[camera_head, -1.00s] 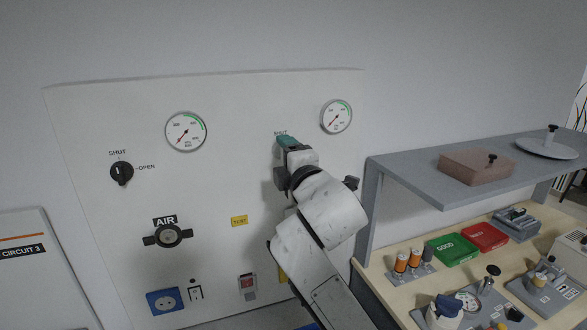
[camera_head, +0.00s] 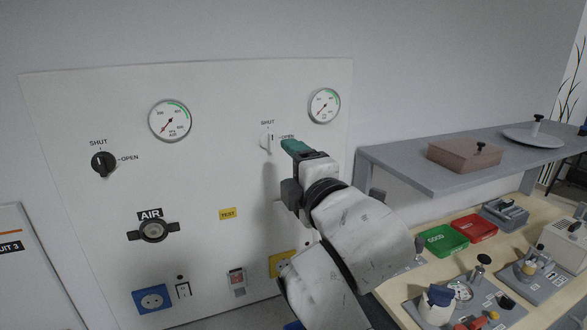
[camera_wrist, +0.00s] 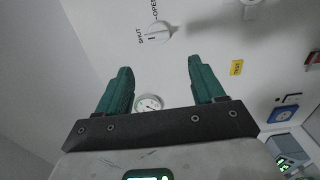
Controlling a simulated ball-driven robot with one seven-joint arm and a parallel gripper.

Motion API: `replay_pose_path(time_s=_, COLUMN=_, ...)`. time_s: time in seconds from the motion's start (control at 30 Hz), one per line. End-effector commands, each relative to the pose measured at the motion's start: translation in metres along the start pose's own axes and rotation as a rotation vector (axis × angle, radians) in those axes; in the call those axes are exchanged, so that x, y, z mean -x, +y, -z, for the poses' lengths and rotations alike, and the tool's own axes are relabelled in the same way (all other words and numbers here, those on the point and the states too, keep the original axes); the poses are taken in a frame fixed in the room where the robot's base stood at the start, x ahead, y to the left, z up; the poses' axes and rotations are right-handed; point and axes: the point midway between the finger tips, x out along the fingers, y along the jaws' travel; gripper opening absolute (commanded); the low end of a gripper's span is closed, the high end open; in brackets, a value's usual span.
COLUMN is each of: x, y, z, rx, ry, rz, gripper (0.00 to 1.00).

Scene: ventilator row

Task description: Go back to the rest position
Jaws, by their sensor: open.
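My gripper (camera_head: 292,148) is in front of the white wall panel (camera_head: 70,200), just right of and below the right-hand white knob (camera_head: 267,140). In the wrist view my gripper (camera_wrist: 158,78) has its two green fingers spread apart with nothing between them. The white knob (camera_wrist: 160,32) stands beyond the fingertips, apart from them, beside SHUT and OPEN labels. My arm reaches up from the bottom of the head view and hides part of the lower right panel.
A grey shelf (camera_head: 400,170) with a pinkish block (camera_head: 458,156) stands right of my arm. Below it, a bench holds a green tray (camera_head: 440,239), a red tray (camera_head: 474,228) and several devices. A black knob (camera_head: 103,163) and a gauge (camera_head: 170,120) are on the left panel.

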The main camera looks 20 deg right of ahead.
Motion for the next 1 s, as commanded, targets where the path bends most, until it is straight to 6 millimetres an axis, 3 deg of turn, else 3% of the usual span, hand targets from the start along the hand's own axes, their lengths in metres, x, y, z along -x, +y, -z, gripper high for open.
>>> replay_pose_path(time_s=0.23, x=0.0, y=-0.002, z=0.0, rx=-0.005, ry=0.0, rz=0.004, gripper=0.68)
replay_pose_path(time_s=0.37, x=0.003, y=-0.03, z=-0.004, rx=-0.093, ry=-0.013, rz=0.068, gripper=0.68)
replay_pose_path(time_s=0.47, x=0.012, y=-0.08, z=-0.011, rx=-0.25, ry=-0.044, rz=0.185, gripper=0.68)
replay_pose_path(time_s=0.67, x=0.061, y=-0.208, z=-0.026, rx=-0.632, ry=-0.192, rz=0.482, gripper=0.68)
replay_pose_path(time_s=0.87, x=0.141, y=-0.322, z=-0.036, rx=-0.939, ry=-0.428, rz=0.752, gripper=0.68)
replay_pose_path(time_s=1.0, x=0.213, y=-0.386, z=-0.046, rx=-1.103, ry=-0.645, rz=0.912, gripper=0.68)
